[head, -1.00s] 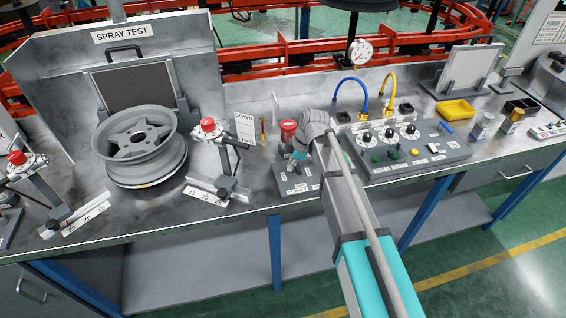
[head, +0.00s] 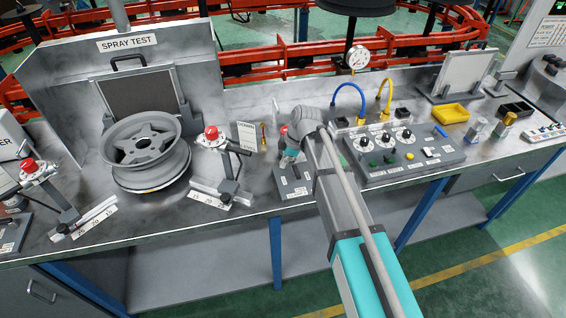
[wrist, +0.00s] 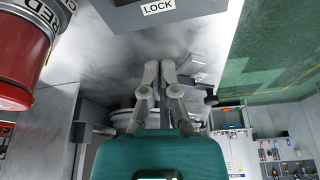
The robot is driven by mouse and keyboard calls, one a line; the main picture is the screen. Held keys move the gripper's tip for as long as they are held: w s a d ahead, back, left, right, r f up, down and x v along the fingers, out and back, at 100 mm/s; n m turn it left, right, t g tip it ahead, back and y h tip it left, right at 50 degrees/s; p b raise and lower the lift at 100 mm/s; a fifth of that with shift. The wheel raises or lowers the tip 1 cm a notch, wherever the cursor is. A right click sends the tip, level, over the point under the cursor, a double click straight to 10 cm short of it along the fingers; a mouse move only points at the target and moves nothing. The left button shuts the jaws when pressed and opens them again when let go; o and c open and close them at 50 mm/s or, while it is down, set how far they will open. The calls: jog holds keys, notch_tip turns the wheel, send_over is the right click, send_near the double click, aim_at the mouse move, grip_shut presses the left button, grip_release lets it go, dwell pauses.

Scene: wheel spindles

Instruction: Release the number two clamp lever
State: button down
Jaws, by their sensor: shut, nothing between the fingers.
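A grey box (head: 293,187) with small white labels stands on the bench near the middle in the head view. In the wrist view a red cylinder (wrist: 22,55) with a partly cut-off white label fills the upper left. A grey block with a LOCK label (wrist: 158,7) is at the top edge. I cannot tell which part is the number two clamp lever.
A control panel (head: 400,170) with knobs and gauges stands right of my arm. Left are a red-capped stand (head: 211,134), a wheel (head: 142,180) and the SPRAY TEST board (head: 190,60). A card (head: 246,136) stands behind the box. Clear bench lies between stand and box.

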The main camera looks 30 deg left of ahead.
jog(key=shift+p+v, duration=2.2)
jog(key=shift+v, duration=0.45)
jog(key=shift+w+a, duration=0.15)
jog(key=w+d+m+t+h, duration=0.15)
jog(key=d+m, duration=0.45)
jog(key=d, duration=0.7)
jog(key=w+d+m, duration=0.2)
jog(key=d+m, duration=0.3)
jog(key=d, duration=0.8)
jog(key=s+d+m+h, duration=0.1)
jog(key=s+d+m, duration=0.2)
jog(key=d, duration=0.9)
jog(key=s+d+f+m, duration=0.1)
jog(key=s+d+m, duration=0.2)
jog(key=d+m, duration=0.7)
jog(key=d, duration=0.3)
jog(key=shift+s+m+h, duration=0.3)
jog(key=shift+h, duration=0.05)
jog(key=shift+a+t, duration=0.1)
jog(key=shift+t, duration=0.15)
jog(key=shift+a, duration=0.1)
